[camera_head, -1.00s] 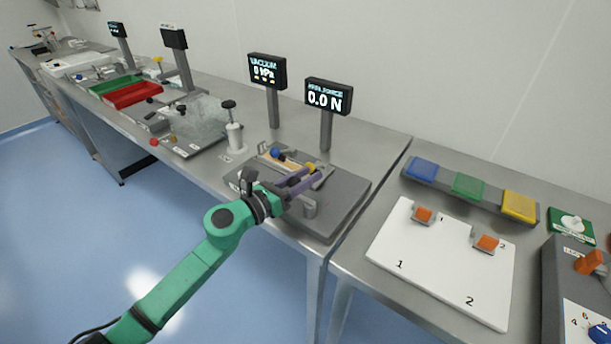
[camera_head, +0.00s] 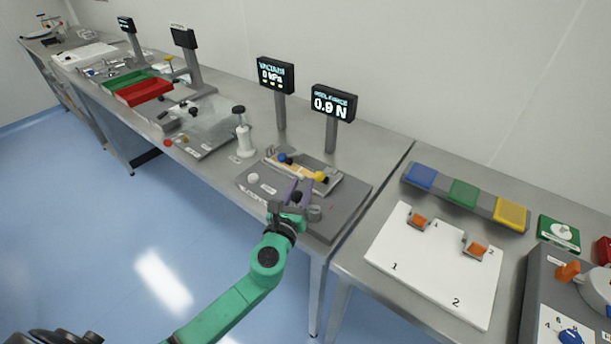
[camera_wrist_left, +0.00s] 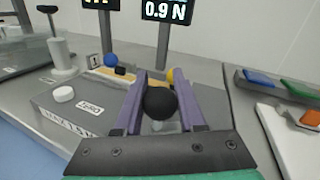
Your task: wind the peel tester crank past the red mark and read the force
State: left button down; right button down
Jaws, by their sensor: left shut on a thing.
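The peel tester (camera_head: 253,187) is a grey base on the bench. It carries a strip with a blue knob (camera_head: 282,158) and a yellow knob (camera_head: 320,176). Its display (camera_head: 333,103) reads 0.9 N. My left gripper (camera_head: 297,194) is over the tester's front right part. In the left wrist view its purple fingers are shut on a black round crank knob (camera_wrist_left: 160,103), with a pale metal part below it. The fingers hide much of the crank. My right gripper is not in view.
A vacuum display (camera_head: 276,74) and a white hand pump (camera_head: 244,140) stand to the left. A white board (camera_head: 425,275) with orange clips lies on the right bench, beyond a gap. A white button (camera_wrist_left: 64,94) and a ZERO label sit on the tester's left.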

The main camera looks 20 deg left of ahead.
aim_at(297, 202)
pick_arm(q)
jog(key=n+y, duration=0.2)
jog(key=y, duration=0.1)
jog(key=shift+s+a+r, duration=0.1)
jog(key=shift+s, duration=0.25)
jog(key=n+y, duration=0.1)
jog(key=y, duration=0.2)
jog(key=shift+s+a+n+g+p, duration=0.1)
jog(key=shift+s+n+g+p, duration=0.2)
jog(key=shift+s+n+g, duration=0.1)
jog(key=shift+s+n+g+y, duration=0.3)
jog(key=shift+n+g+y, duration=0.2)
jog(key=shift+n+y, duration=0.5)
jog(key=shift+s+n+g+y+b, duration=0.25)
jog(key=shift+n+g+y, duration=0.3)
jog(key=shift+y, duration=0.3)
jog(key=shift+s+n+g+y+b, duration=0.3)
jog(key=shift+n+g+y, duration=0.2)
jog(key=shift+y, duration=0.3)
jog(key=shift+s+n+g+y+b, duration=0.25)
jog(key=shift+n+g+y, duration=0.3)
jog(key=shift+y, duration=0.3)
jog(key=c, duration=0.5)
grip_release()
jog(key=shift+a, duration=0.1)
